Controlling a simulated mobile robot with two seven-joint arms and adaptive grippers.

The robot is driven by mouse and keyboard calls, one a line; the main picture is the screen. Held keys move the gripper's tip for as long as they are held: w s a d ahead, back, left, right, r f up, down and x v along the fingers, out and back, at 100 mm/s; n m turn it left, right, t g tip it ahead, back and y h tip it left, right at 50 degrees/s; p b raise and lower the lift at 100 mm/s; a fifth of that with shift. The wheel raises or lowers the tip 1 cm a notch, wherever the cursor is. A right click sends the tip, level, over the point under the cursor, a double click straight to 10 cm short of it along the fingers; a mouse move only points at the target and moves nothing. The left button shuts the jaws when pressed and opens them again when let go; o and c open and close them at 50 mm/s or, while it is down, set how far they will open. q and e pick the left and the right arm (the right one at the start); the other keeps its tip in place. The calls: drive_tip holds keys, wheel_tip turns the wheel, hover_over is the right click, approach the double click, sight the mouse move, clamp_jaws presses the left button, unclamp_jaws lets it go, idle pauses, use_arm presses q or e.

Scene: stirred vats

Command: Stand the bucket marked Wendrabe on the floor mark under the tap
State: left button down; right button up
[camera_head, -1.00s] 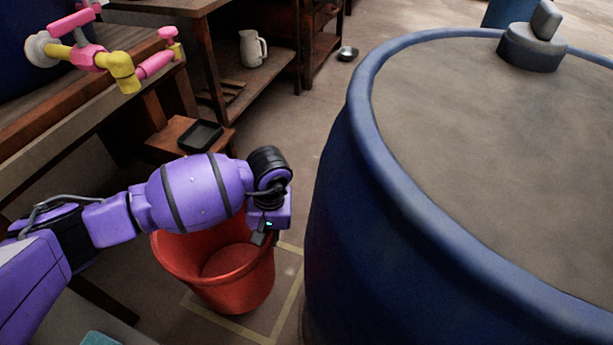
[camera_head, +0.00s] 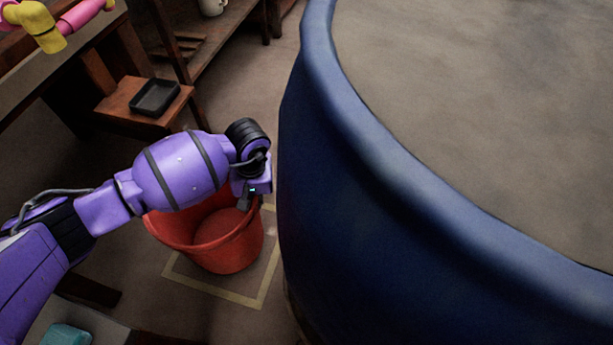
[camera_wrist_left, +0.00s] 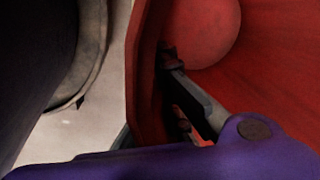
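A red bucket (camera_head: 225,250) is upright in the head view, its base within the outline of the yellow square floor mark (camera_head: 232,298). Whether its base touches the floor I cannot tell. No name shows on its visible side. My left gripper (camera_head: 245,203) is at its right rim. In the left wrist view, one dark finger is inside the bucket (camera_wrist_left: 280,55) with its tip against the wall; the other is mostly hidden outside. The gripper appears shut on the wall. A pink and yellow jointed pipe (camera_head: 40,22) is at top left; whether it is the tap I cannot tell. My right gripper is not in view.
A large blue vat (camera_head: 350,200) stands close to the right of the bucket and my gripper. A low wooden stool (camera_head: 120,103) with a black tray (camera_head: 155,97) stands behind my arm. A teal object (camera_head: 65,335) is at bottom left.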

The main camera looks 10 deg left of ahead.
use_arm(q)
drive_tip(key=shift+f, duration=1.1)
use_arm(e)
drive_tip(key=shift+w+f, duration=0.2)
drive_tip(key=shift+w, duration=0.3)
use_arm(q)
drive_tip(key=shift+f+b, duration=0.2)
drive_tip(key=shift+b, duration=0.1)
drive_tip(key=c, duration=2)
unclamp_jaws()
drive_tip(key=shift+s, duration=0.1)
drive_tip(key=shift+d+r+p, duration=0.15)
drive_tip(key=shift+r+p, duration=0.65)
drive_tip(key=shift+r, duration=1.25)
drive_tip(key=shift+d+r+p, duration=0.2)
drive_tip(key=shift+r+p, duration=0.65)
drive_tip(key=shift+r, duration=1.2)
drive_tip(key=shift+d+r+p, duration=0.15)
drive_tip(key=shift+r+p, duration=0.65)
drive_tip(key=shift+r, duration=1.25)
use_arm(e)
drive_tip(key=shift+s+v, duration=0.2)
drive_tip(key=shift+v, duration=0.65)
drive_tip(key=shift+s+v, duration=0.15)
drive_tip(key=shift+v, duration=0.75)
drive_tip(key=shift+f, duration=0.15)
